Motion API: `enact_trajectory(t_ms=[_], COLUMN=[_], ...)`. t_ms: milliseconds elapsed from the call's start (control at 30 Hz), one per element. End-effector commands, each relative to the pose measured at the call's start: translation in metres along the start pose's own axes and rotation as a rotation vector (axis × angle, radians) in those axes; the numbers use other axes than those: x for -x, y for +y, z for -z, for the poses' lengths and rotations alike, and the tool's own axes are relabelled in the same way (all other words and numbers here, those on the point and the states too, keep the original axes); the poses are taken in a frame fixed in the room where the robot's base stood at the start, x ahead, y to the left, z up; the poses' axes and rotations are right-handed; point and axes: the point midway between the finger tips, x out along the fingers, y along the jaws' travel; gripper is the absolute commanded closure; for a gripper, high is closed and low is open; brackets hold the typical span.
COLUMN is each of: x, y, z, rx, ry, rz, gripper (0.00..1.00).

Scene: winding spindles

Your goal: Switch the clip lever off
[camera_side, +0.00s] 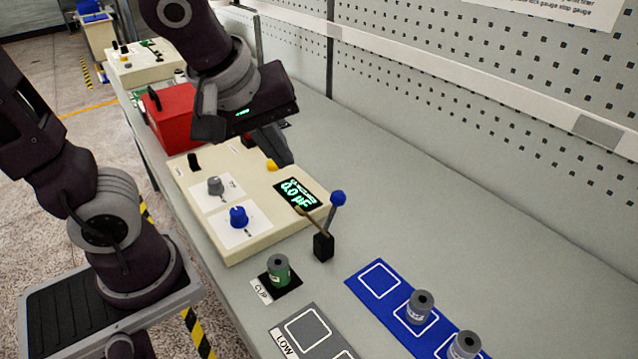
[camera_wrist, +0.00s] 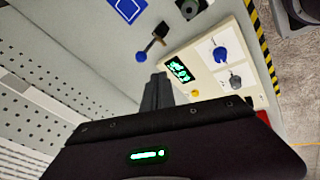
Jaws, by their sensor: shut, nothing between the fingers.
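The clip lever is a black block (camera_side: 323,246) on the bench with a thin grey handle ending in a blue ball (camera_side: 338,198). The handle stands up from the block with a slight tilt to the right. A brown arm also runs from the block toward the meter's display. In the wrist view, the blue ball (camera_wrist: 141,56) and black block (camera_wrist: 161,29) lie beyond the fingertips. My gripper (camera_side: 287,160) is shut and empty above the back edge of the meter box, apart from the lever. Its shut fingers also show in the wrist view (camera_wrist: 157,82).
The cream meter box (camera_side: 190,183) has knobs and a display (camera_side: 297,194) reading 0.0 µF. A blue mat (camera_side: 362,264) holds grey spindles. A red box (camera_side: 172,118) stands behind. Bench right of the lever is clear.

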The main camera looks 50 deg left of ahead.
Motion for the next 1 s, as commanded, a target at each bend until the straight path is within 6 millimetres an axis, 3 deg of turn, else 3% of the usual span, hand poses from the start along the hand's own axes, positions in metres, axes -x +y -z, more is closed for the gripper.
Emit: enact_trajectory(t_ms=[367, 400, 633, 1000], x=[-0.082, -0.087, -0.105, -0.107], y=[-0.002, 0.004, 0.025, 0.028], z=[-0.001, -0.003, -0.009, -0.009], rx=[-0.003, -0.006, -0.003, -0.001], ry=[-0.005, -0.005, -0.003, -0.002], rz=[0.007, 0.003, 0.001, 0.000], gripper=[1.00, 1.00, 1.00, 1.00])
